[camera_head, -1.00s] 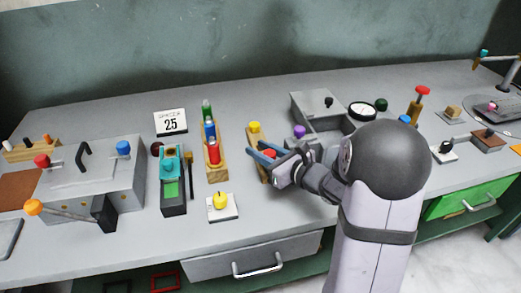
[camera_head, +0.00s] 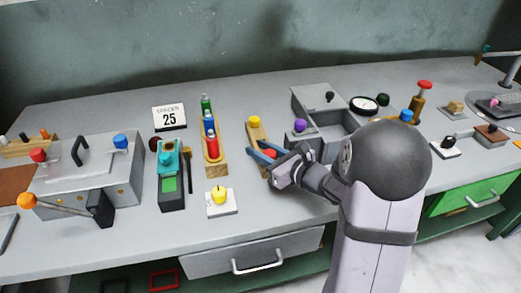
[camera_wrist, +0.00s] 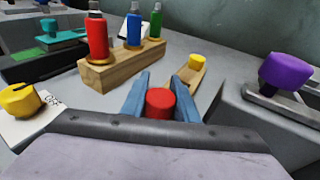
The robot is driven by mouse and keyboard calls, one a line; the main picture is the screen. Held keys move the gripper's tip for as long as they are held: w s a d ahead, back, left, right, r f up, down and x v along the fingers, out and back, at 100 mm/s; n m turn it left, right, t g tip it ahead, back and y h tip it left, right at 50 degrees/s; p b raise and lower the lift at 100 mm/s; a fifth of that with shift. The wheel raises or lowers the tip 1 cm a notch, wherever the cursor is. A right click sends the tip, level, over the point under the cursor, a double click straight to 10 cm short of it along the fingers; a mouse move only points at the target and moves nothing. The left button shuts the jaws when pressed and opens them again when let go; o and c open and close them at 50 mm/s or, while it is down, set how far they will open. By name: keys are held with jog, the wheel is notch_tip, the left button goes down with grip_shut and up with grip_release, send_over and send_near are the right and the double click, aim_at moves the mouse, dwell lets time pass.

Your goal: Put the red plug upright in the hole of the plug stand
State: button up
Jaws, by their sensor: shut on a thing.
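The red plug (camera_wrist: 160,104) is between the two blue fingers of my gripper (camera_wrist: 161,95), which are shut on it. In the wrist view its round top shows; its lower end is hidden. In the head view my gripper (camera_head: 263,154) is over the near end of a narrow wooden stand (camera_head: 257,134), seemingly the plug stand. A yellow plug (camera_head: 255,120) stands at its far end; it also shows in the wrist view (camera_wrist: 197,62). My fingers cover the stand's near part, so I cannot tell whether the red plug is above a hole or in it.
A wooden rack (camera_head: 217,168) with red, blue and green bottles stands to the left. A yellow knob on a white plate (camera_head: 222,206) lies nearer the front edge. A grey box with a purple knob (camera_head: 300,126) is close on the right.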

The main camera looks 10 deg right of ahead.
jog(key=shift+f+b, duration=0.4)
jog(key=shift+f, duration=0.05)
jog(key=o, duration=1.1)
jog(key=shift+s, duration=0.1)
jog(key=shift+o, duration=0.2)
jog(key=shift+d, duration=0.1)
jog(key=shift+s+d, duration=0.15)
jog(key=shift+s, duration=0.1)
jog(key=shift+v, duration=3.35)
jog(key=shift+r, duration=0.15)
